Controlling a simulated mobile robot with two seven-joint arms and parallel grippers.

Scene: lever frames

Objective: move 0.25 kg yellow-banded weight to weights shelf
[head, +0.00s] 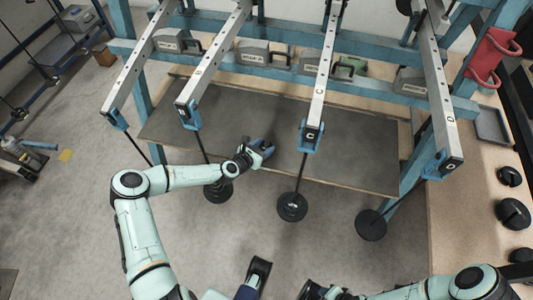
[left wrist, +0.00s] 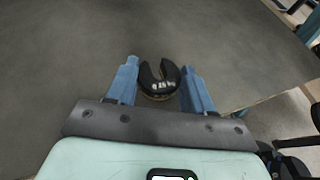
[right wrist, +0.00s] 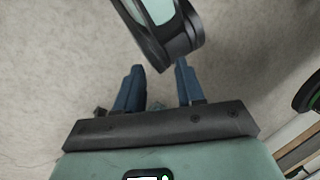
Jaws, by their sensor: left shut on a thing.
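My left gripper (head: 262,147) is shut on a small dark slotted weight (left wrist: 159,83). In the left wrist view the weight sits between the blue fingertips, with white lettering on its face and a thin yellowish lower edge; its slot faces away from the palm. The gripper holds it over the dark grey panel (head: 250,118) under the lever frame. My right gripper (right wrist: 160,88) is empty, its blue fingers apart, over the floor. A wooden counter (head: 450,225) on the right bears several black weights (head: 513,214); I cannot tell whether this is the weights shelf.
Grey levers (head: 318,75) marked with letters reach forward from the blue frame (head: 460,108). Black weights hang on rods below them, one near my left forearm (head: 217,190) and one right of it (head: 292,207). A grey tray (head: 492,124) and a red holder (head: 490,57) are at the right.

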